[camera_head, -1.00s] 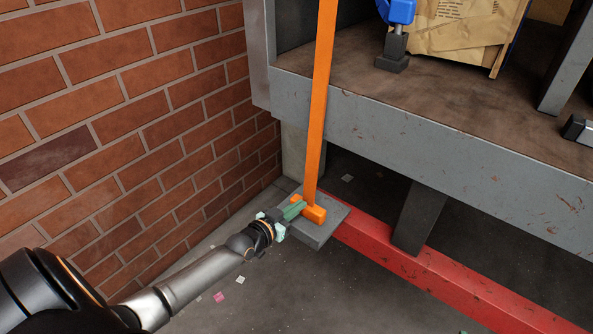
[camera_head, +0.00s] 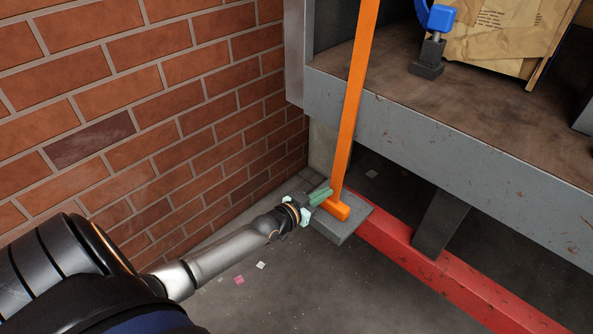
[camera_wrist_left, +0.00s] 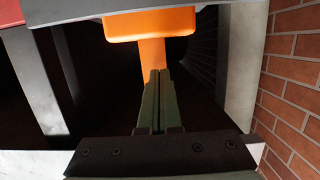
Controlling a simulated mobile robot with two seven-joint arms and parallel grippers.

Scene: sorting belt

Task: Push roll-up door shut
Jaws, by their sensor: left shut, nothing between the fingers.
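A long orange strap (camera_head: 358,90) hangs in front of the grey deck and ends in an orange crosspiece (camera_head: 335,209) low near the floor. The crosspiece also shows large at the top of the left wrist view (camera_wrist_left: 150,24). My left gripper (camera_head: 326,193) is shut and empty, its green fingers just left of the strap's lower end. In the left wrist view its fingers (camera_wrist_left: 158,80) point toward the strap. I cannot tell if they touch it. No door panel is recognisable in these views. My right gripper is not in view.
A brick wall (camera_head: 150,110) stands close on the left. The grey deck edge (camera_head: 440,140) runs across the right, with a brown carton (camera_head: 495,40) and a blue-topped fitting (camera_head: 441,18) on it. A red floor beam (camera_head: 430,260) lies below. The floor in front is mostly clear.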

